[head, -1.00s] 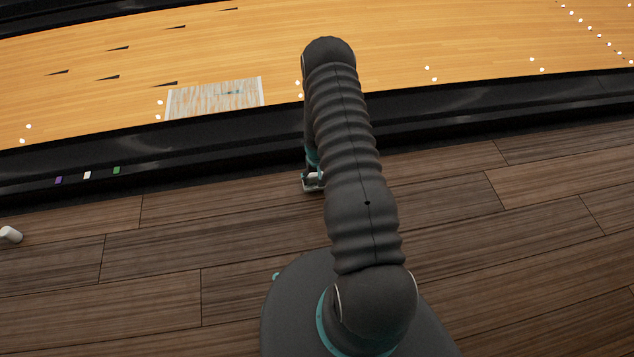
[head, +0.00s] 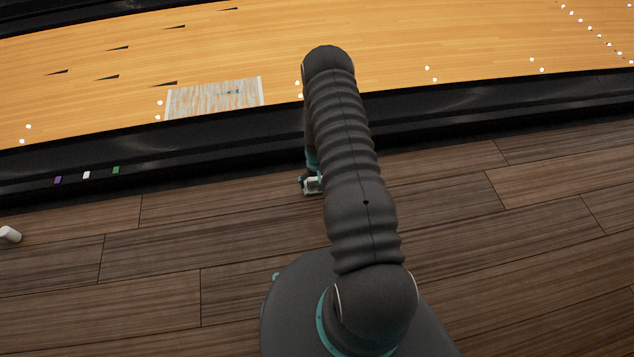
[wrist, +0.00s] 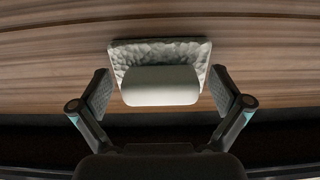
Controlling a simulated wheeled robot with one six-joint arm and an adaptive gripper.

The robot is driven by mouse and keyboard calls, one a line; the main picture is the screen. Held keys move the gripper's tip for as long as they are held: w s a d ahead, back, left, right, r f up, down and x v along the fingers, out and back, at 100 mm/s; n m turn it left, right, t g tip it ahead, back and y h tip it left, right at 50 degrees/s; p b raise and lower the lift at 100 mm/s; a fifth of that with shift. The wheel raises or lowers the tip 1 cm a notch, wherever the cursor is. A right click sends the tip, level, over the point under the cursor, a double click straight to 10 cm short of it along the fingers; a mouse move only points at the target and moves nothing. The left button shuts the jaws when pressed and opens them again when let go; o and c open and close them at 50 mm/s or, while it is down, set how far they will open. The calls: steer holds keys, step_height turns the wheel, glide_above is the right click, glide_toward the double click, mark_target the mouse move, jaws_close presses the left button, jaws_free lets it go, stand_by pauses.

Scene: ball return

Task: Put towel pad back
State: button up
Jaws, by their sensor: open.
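The towel pad (wrist: 205,55) is a pale grey, dimpled rectangle on the brown plank floor, with a smooth whitish rounded bar (wrist: 160,86) across its near side. My gripper (wrist: 160,95) is open in the wrist view, one finger on each side of the pad and bar. Gaps show between the fingers and the bar, so it is not gripped. In the head view my gripper (head: 312,183) is low over the floor beside the black lane edge, partly hidden behind my arm. A small pale piece shows there, too small to make out well.
A black raised ledge (head: 440,125) runs between the plank floor and the orange lane (head: 400,40). A pale streaked rectangle (head: 213,98) lies on the lane. A small white cylinder (head: 9,235) is on the floor at far left.

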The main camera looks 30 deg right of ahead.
step_height(320, 180, up, 12)
step_height(320, 180, up, 16)
steer(key=t, duration=0.1)
glide_above(317, 180)
steer(key=w+a, duration=0.2)
steer(key=a, duration=0.1)
steer(key=s+a+r+n+t, duration=0.1)
steer(key=s+a+r, duration=0.2)
steer(key=r, duration=0.6)
steer(key=s+a+r+t, duration=0.1)
steer(key=s+a+r, duration=0.1)
steer(key=r, duration=0.6)
steer(key=s+a+r+n+t, duration=0.1)
steer(key=s+a+r, duration=0.4)
steer(key=s+r, duration=0.6)
steer(key=s+a+r, duration=0.1)
steer(key=s+r, duration=0.2)
steer(key=s, duration=0.3)
steer(key=s+a+r+n+t, duration=0.1)
steer(key=s+a+r, duration=0.1)
steer(key=s, duration=0.5)
steer(key=shift+s+a+r+t+p, duration=0.2)
steer(key=shift+s+r+t+p, duration=0.1)
steer(key=shift+r+p, duration=0.15)
